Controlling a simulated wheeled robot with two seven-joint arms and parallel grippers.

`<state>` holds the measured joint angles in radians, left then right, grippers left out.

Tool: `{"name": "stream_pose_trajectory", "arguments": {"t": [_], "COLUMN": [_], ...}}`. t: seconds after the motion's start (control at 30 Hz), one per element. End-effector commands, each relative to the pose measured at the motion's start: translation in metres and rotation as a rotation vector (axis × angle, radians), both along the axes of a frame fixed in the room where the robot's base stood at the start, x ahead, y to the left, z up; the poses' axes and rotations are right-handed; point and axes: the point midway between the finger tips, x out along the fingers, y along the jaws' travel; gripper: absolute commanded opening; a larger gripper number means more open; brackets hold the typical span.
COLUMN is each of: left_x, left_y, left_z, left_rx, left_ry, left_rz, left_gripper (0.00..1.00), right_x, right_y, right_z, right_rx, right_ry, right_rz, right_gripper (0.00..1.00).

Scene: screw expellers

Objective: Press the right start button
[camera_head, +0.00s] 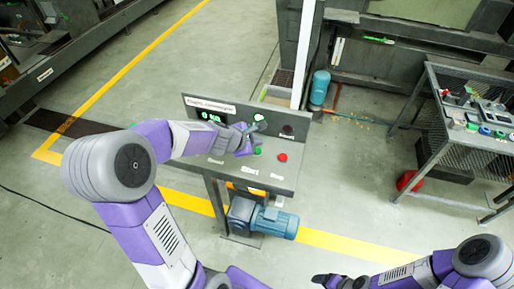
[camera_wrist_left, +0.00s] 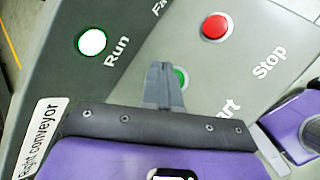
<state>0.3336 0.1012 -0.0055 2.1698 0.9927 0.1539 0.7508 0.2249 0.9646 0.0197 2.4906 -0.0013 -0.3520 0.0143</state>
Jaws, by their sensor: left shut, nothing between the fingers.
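The right conveyor's control panel (camera_head: 230,165) stands in front of me, with its "Right conveyor" sign (camera_wrist_left: 38,138) in the left wrist view. The green start button (camera_head: 258,151) sits left of the red stop button (camera_head: 283,157). In the left wrist view the start button (camera_wrist_left: 183,76) is partly hidden behind my fingers, as is its label; the red stop button (camera_wrist_left: 215,26) is clear. My left gripper (camera_head: 248,141) is shut and empty, with its fingertips close by the start button. I cannot tell whether they touch it. My right gripper (camera_head: 322,279) is low in the head view, away from the panel.
The run lamp (camera_wrist_left: 92,41) is lit. The fault lamp (camera_head: 288,130) is dark. A blue motor (camera_head: 265,220) sits below the panel. A mesh table (camera_head: 440,120) with parts stands at the right, with open floor between.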

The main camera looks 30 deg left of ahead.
Motion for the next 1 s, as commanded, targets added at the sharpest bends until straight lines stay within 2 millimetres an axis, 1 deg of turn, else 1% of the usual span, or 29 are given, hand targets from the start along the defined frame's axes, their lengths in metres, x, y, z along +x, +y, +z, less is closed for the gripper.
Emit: {"name": "stream_pose_trajectory", "arguments": {"t": [0.03, 0.3, 1.0], "left_x": [0.000, 0.000, 0.000], "left_y": [0.000, 0.000, 0.000], "left_z": [0.011, 0.036, 0.035], "left_rx": [0.000, 0.000, 0.000], "left_ry": [-0.001, -0.001, 0.000], "left_rz": [0.001, 0.001, 0.000], "left_gripper": [0.00, 0.00, 0.00], "right_x": [0.000, 0.000, 0.000], "right_y": [0.000, 0.000, 0.000], "right_z": [0.010, 0.035, 0.034], "right_rx": [0.000, 0.000, 0.000], "right_ry": [0.000, 0.000, 0.000], "right_rz": [0.000, 0.000, 0.000], "right_gripper": [0.81, 0.81, 0.81]}}
